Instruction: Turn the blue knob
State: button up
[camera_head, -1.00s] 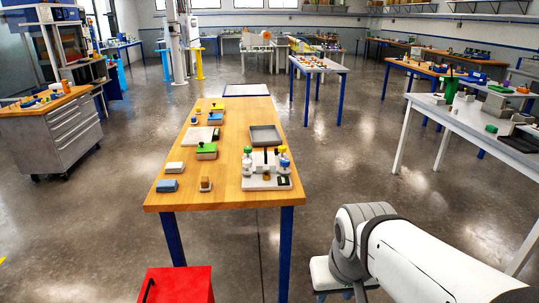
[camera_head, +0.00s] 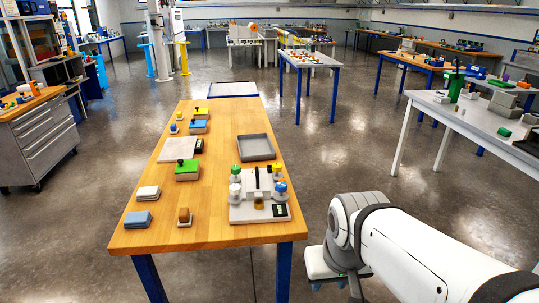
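A white and grey apparatus (camera_head: 258,208) stands at the near right of the wooden table (camera_head: 215,228). A round blue knob (camera_head: 281,187) tops a clear, pale vessel on its right side. A green-topped vessel (camera_head: 235,170) stands on its left side, and a yellow top (camera_head: 276,168) shows behind the blue knob. My gripper (camera_head: 336,283) hangs off the table's right front corner, apart from the apparatus. It is partly cut off and hidden by my arm, and its fingers are too unclear to tell open from shut.
A grey tray (camera_head: 256,148) lies behind the apparatus. Several small blocks and a pale board (camera_head: 177,149) lie along the table's left side. A white-legged table (camera_head: 455,122) stands at right. Floor (camera_head: 345,150) between the tables is clear.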

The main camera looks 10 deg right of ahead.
aim_at(281, 187)
jog(key=i, duration=0.9)
jog(key=u, duration=0.05)
